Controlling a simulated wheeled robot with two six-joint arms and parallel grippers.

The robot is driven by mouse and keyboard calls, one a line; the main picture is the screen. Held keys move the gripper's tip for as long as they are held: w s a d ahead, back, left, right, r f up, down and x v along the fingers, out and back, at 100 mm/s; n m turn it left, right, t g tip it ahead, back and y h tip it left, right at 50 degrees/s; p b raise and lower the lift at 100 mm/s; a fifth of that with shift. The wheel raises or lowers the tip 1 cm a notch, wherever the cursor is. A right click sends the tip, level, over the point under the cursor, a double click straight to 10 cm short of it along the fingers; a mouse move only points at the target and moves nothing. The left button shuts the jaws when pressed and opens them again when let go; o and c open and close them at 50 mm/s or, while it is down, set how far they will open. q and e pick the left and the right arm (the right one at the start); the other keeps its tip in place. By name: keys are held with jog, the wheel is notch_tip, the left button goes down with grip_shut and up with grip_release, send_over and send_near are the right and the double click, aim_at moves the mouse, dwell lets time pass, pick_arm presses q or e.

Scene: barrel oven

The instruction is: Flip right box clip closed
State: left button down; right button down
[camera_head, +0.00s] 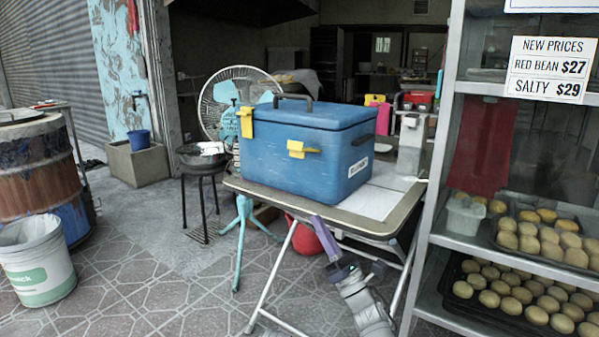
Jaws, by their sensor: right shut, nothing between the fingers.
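A blue cool box (307,145) with a dark carry handle stands on a folding table, its lid down. Its right yellow clip (301,149) is on the front face just below the lid seam and appears to stick outward rather than lie flat. A second yellow clip (246,122) sits upright at the box's left corner, across the lid seam. My right gripper (319,224), with purple fingers, is shut and empty. It is below and in front of the table's front edge, well below the right clip and apart from it. My left gripper is out of view.
The folding table (376,224) has a raised edge close to my right arm. A metal rack (448,180) with trays of buns stands close on the right. A fan, a stool (203,165) and a white bucket (36,262) are to the left. The paved floor ahead is open.

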aim_at(304, 150)
jog(key=shift+w+r, duration=0.1)
jog(key=s+d+r+p+x, duration=0.1)
jog(key=d+r+p+x, duration=0.1)
jog(key=p+x, duration=0.8)
jog(key=x, duration=0.2)
jog(key=shift+w+a+r+p, duration=0.2)
jog(key=shift+w+p, duration=0.05)
jog(key=shift+p, duration=0.15)
